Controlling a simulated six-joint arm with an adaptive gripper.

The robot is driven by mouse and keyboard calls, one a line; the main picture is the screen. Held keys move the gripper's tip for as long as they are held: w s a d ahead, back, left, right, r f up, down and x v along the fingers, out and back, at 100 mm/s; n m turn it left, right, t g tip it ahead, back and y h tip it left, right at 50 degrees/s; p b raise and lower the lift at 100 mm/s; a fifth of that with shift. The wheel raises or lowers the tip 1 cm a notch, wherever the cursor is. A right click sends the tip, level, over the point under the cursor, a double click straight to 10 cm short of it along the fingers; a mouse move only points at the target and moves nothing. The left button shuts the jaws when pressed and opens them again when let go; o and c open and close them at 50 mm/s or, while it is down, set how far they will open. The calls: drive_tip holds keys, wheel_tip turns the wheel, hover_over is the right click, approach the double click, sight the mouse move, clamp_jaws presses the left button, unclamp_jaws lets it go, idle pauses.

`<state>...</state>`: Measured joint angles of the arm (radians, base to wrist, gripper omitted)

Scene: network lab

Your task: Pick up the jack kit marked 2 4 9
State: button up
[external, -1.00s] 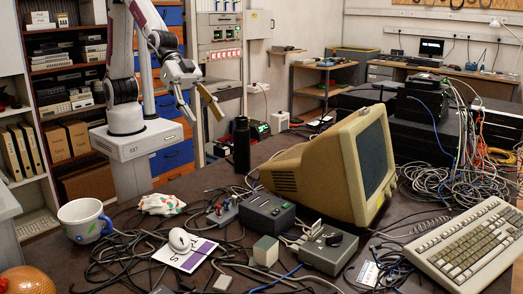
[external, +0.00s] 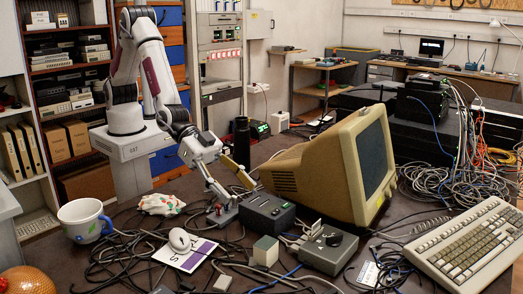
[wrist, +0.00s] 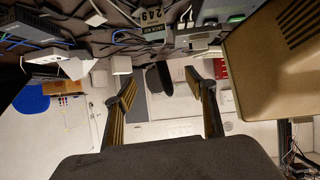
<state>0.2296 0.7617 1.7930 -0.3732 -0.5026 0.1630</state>
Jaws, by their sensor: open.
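I cannot make out this marking in the external view. My gripper (external: 233,183) is low over the desk, near a small grey box with red parts (external: 222,212) and left of a dark grey box (external: 267,212). In the wrist view my gripper (wrist: 163,82) is open, its two ribbed fingers apart with nothing held. The marked block lies beyond the fingertips, apart from them.
A beige monitor (external: 315,175) stands close to my gripper's right. A black cylinder (external: 241,145) stands behind it. Loose cables (external: 125,255) cover the front of the desk.

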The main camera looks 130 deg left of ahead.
drive_tip(key=t+y, duration=0.1)
approach(259, 242)
drive_tip(key=w+f, duration=0.1)
drive_tip(key=w+a+f, duration=0.1)
drive_tip(key=f, duration=0.1)
drive_tip(key=shift+w+a+f, duration=0.1)
drive_tip(key=shift+w, duration=0.25)
drive_tip(key=shift+w, duration=0.1)
drive_tip(key=shift+x, duration=1.15)
drive_tip(key=shift+w, duration=0.25)
drive_tip(key=shift+r+x, duration=0.15)
drive_tip(key=shift+x, duration=0.55)
drive_tip(key=shift+r+x, duration=0.15)
drive_tip(key=shift+x, duration=1.7)
drive_tip(key=c, duration=1.3)
